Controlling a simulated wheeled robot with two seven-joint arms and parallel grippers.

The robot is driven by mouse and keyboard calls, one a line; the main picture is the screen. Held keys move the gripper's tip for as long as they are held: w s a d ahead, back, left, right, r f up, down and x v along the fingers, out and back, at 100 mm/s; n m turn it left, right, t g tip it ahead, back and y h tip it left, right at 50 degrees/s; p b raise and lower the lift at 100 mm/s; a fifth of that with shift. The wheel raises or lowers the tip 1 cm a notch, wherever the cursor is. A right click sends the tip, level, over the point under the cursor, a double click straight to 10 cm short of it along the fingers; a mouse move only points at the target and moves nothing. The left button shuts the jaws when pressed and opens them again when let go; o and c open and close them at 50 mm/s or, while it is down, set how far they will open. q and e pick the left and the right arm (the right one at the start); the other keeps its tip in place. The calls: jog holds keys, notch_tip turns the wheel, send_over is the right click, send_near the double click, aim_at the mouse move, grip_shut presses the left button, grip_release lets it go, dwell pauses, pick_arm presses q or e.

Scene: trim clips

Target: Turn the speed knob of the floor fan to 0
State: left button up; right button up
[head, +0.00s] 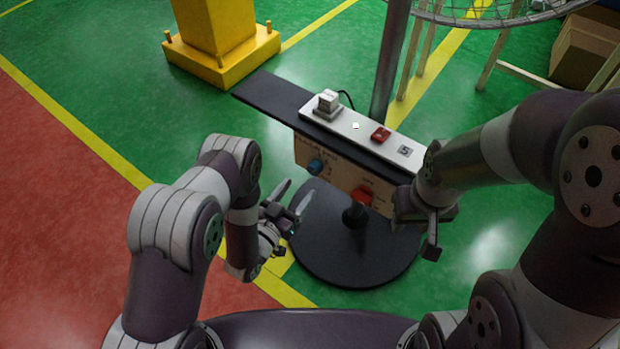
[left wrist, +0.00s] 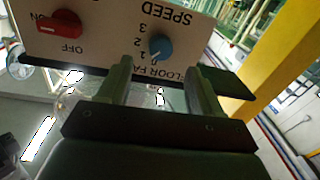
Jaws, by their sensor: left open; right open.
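The floor fan's control box (head: 335,172) hangs under a dark shelf on the fan's pole. Its front carries the blue speed knob (head: 316,166), which also shows in the left wrist view (left wrist: 161,46), beside the printed digits and the word SPEED. I cannot tell exactly which digit the knob points to. My left gripper (head: 290,199) is open and empty, in front of and below the knob. In the left wrist view its fingers (left wrist: 158,70) are spread to either side below the knob, apart from it. My right gripper (head: 428,222) is open, right of the box.
A red ON/OFF switch (head: 362,195) sits right of the knob on the same face. A white strip (head: 345,122) with a plug and a red switch lies on the shelf. The round black fan base (head: 345,262) is below. A yellow post (head: 216,30) stands behind left.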

aim_at(312, 172)
pick_arm(q)
jog(key=b+x, duration=0.1)
jog(key=x, duration=0.4)
jog(key=shift+w+d+f, duration=0.15)
jog(key=shift+w+f, duration=0.05)
jog(key=shift+w+d+r, duration=0.15)
jog(key=shift+w+d, duration=0.2)
jog(key=shift+w, duration=0.25)
jog(key=c, duration=1.1)
jog(key=shift+o, duration=0.2)
